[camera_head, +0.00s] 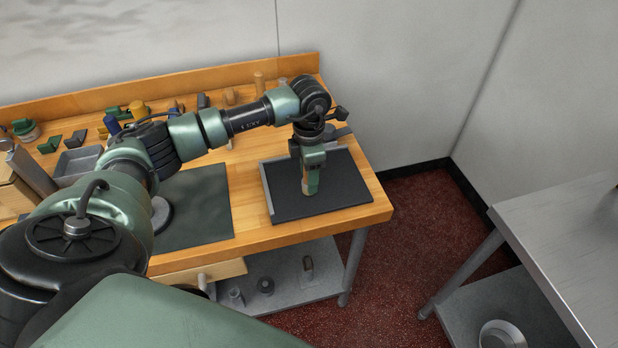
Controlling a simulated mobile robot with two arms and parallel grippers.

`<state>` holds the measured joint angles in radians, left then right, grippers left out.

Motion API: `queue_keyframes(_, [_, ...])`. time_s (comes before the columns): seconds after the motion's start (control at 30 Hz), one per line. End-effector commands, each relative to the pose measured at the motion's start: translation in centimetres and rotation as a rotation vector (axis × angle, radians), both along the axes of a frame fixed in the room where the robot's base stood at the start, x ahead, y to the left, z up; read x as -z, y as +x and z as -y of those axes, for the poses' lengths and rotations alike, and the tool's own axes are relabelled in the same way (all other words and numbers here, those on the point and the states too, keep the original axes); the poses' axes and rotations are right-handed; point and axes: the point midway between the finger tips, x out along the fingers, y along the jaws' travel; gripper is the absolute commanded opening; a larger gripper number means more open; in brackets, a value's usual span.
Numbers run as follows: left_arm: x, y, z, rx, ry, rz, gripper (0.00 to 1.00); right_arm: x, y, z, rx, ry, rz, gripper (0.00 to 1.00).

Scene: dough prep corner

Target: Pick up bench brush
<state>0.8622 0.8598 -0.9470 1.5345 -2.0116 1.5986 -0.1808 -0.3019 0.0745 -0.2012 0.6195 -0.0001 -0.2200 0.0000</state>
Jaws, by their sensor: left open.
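My left arm reaches across the wooden bench from the left. My left gripper (309,187) points down over a dark board (345,192) near the bench's right end, and it is open. A small tan piece shows at the fingertips, low against the board. I cannot tell whether it is part of the bench brush or of the gripper. No bench brush can be made out for certain; the gripper and arm hide part of the board and bench. My right gripper is not in view.
A dark green mat (208,215) lies left of the board. A grey tray (78,163) and several small tools stand toward the back left. A lower shelf (315,282) holds small items. A grey metal table (560,240) stands at the right, with red floor (405,235) between.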

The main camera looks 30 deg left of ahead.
Motion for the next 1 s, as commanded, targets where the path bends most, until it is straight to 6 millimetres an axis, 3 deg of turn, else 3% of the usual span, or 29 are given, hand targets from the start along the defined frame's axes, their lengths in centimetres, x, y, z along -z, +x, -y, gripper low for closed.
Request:
queue_keyframes(0.03, [0.0,0.0,0.0,0.000,0.000,0.000,0.46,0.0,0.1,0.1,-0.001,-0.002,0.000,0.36])
queue_keyframes(0.2, [0.0,0.0,0.0,0.000,0.000,0.000,0.00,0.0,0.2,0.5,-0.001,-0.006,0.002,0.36])
queue_keyframes(0.67, [-0.9,0.1,0.0,0.000,-0.001,0.001,0.00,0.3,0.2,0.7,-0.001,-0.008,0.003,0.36])
queue_keyframes(0.87, [-3.9,0.2,0.0,0.000,-0.001,0.006,0.00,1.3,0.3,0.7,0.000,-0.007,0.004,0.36])
queue_keyframes(1.0, [-7.6,0.2,0.0,0.001,0.000,0.009,0.00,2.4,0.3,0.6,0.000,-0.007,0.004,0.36])
